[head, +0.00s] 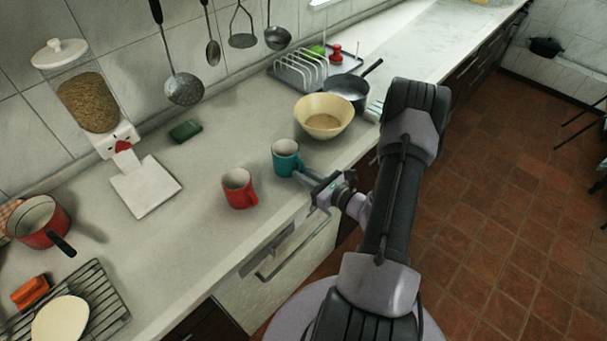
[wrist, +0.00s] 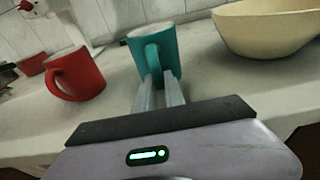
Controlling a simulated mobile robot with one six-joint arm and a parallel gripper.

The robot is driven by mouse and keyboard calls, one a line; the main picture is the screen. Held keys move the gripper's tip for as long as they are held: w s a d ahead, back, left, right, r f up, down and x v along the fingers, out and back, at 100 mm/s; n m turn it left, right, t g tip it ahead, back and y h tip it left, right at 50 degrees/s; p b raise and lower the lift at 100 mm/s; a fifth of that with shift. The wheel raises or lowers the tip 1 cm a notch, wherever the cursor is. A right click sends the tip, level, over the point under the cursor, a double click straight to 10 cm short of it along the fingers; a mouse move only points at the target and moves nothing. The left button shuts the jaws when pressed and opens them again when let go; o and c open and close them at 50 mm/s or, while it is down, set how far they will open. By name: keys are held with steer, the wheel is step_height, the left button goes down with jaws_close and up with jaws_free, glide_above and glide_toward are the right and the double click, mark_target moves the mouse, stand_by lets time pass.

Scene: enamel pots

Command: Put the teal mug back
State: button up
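The teal mug (head: 286,160) is upright at the front part of the counter, right of the red mug (head: 239,188). In the wrist view the teal mug (wrist: 167,50) is straight ahead, its handle towards me. My gripper (head: 304,177) reaches in from the counter's front edge. In the wrist view the fingers of my gripper (wrist: 160,80) are close together at the handle, with its lower part between their tips, and look shut on it. The fingers hide the mug's base in part, so I cannot tell whether it touches the counter.
A cream bowl (head: 324,117) stands right of the teal mug, with a dark pan (head: 347,88) behind it. A green sponge (head: 185,130) lies near the wall. Utensils hang above. The counter between red mug and white scale (head: 146,187) is clear.

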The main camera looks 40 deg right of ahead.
steer(key=shift+o, duration=1.1)
